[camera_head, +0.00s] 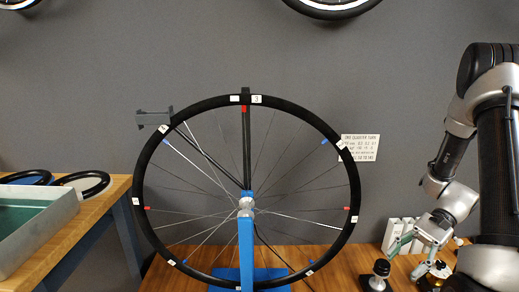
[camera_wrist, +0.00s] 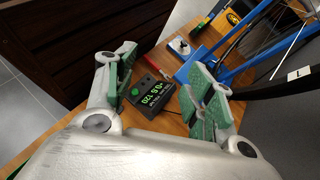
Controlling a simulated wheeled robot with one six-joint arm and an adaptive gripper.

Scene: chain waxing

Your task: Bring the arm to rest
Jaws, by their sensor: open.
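My gripper (camera_head: 413,244) is at the lower right in the head view, with my arm reaching down from the right edge. In the wrist view its two green-padded fingers (camera_wrist: 162,92) stand wide apart with nothing between them. Beyond the fingers, a black box with green digits (camera_wrist: 152,97) lies on the wooden bench. The gripper is apart from the wheel (camera_head: 352,180), which stands upright on a blue stand (camera_head: 246,255) to the left of the gripper in the head view.
A grey tray (camera_head: 40,228) sits on the left table. In the wrist view, a red-handled tool (camera_wrist: 157,66) lies beyond the black box.

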